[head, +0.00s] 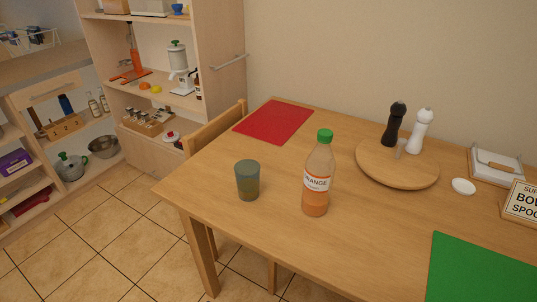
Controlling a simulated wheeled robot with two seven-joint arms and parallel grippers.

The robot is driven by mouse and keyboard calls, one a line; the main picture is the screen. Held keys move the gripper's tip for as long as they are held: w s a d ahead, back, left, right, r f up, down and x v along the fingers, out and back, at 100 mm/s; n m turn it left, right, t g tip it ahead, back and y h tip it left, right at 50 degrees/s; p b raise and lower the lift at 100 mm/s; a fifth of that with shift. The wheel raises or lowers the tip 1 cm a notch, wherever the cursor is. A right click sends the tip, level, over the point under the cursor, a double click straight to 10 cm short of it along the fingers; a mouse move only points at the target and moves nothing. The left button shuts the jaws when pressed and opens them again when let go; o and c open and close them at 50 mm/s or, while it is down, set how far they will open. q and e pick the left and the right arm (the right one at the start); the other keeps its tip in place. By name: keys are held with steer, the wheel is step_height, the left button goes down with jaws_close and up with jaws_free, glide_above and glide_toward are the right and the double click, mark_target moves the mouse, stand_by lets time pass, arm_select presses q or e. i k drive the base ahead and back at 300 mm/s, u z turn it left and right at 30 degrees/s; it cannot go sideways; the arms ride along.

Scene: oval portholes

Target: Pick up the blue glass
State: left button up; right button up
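A blue-grey, see-through glass (247,181) stands upright on the wooden table (360,231), near its front left edge. Its lower part looks more yellow-brown than its upper part. An orange juice bottle (318,174) with a green cap stands upright to the right of the glass, with a small gap between them. Neither of my grippers shows in the head view.
A red mat (274,121) lies behind the glass, and a green mat (480,269) lies at the front right. A round board (397,168) bears dark and white mills. A chair (215,127) stands at the table's left side. Shelves (161,82) are at the left.

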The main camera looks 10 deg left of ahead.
mark_target(247, 172)
steer(key=u, duration=0.35)
steer(key=k, duration=0.5)
steer(key=u, duration=1.1)
steer(key=i, duration=1.1)
steer(key=z, duration=0.4)
